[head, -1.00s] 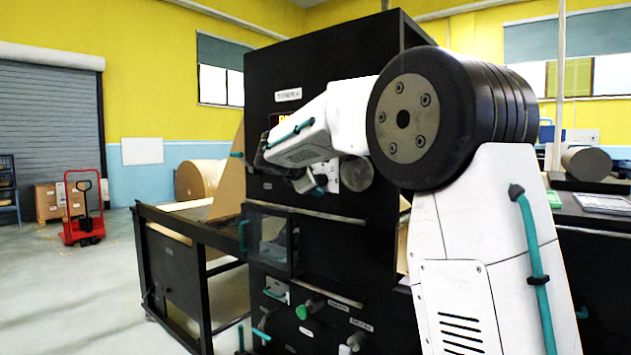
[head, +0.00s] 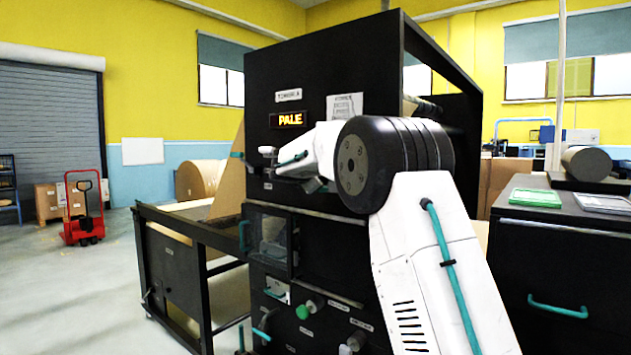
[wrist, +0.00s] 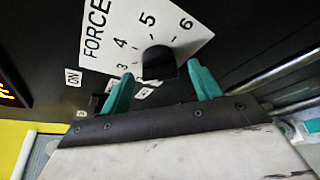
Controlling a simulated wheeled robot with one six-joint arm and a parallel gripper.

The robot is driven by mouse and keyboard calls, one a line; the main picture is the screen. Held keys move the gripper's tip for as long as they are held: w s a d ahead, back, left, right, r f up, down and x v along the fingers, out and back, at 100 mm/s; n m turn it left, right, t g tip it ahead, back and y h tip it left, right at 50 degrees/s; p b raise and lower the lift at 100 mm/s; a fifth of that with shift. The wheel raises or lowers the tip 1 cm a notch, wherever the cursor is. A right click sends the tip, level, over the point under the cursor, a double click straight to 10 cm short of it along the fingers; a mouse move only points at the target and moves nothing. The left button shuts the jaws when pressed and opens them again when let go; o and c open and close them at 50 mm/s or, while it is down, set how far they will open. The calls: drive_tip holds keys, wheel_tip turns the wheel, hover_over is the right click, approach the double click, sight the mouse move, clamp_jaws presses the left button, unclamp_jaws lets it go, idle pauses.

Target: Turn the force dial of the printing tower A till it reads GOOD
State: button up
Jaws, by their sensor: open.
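The printing tower A (head: 320,60) is the black machine in the head view. Its lit display (head: 289,119) reads PALE in orange; part of a display (wrist: 10,85) also glows at the left edge of the wrist view. The force dial's white plate (wrist: 115,35), marked FORCE with numbers 3 to 6 visible, fills the top of the wrist view. Its black knob (wrist: 158,60) sits between the teal fingertips of my gripper (wrist: 160,70), which is open around it. I cannot tell whether the fingers touch it. In the head view my arm hides the dial.
A white printed sheet (head: 345,106) is on the tower front above my arm. Lower down are a green knob (head: 303,312) and a clear-windowed door (head: 270,238). A black cabinet (head: 560,265) stands right; a red pallet truck (head: 83,210) stands far left on open floor.

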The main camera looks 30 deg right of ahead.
drive_tip(key=c, duration=1)
drive_tip(key=shift+s+f+m+t+h, duration=0.15)
drive_tip(key=shift+m+t, duration=0.4)
drive_tip(key=shift+m, duration=0.6)
drive_tip(key=shift+w+f+m+t+h, duration=0.1)
drive_tip(key=shift+m+t+h, duration=0.15)
drive_tip(key=shift+m+t, duration=0.65)
drive_tip(key=shift+s+f+m+t+h, duration=0.15)
drive_tip(key=shift+m+t+h, duration=0.1)
drive_tip(key=shift+m, duration=1.2)
drive_tip(key=o, duration=1)
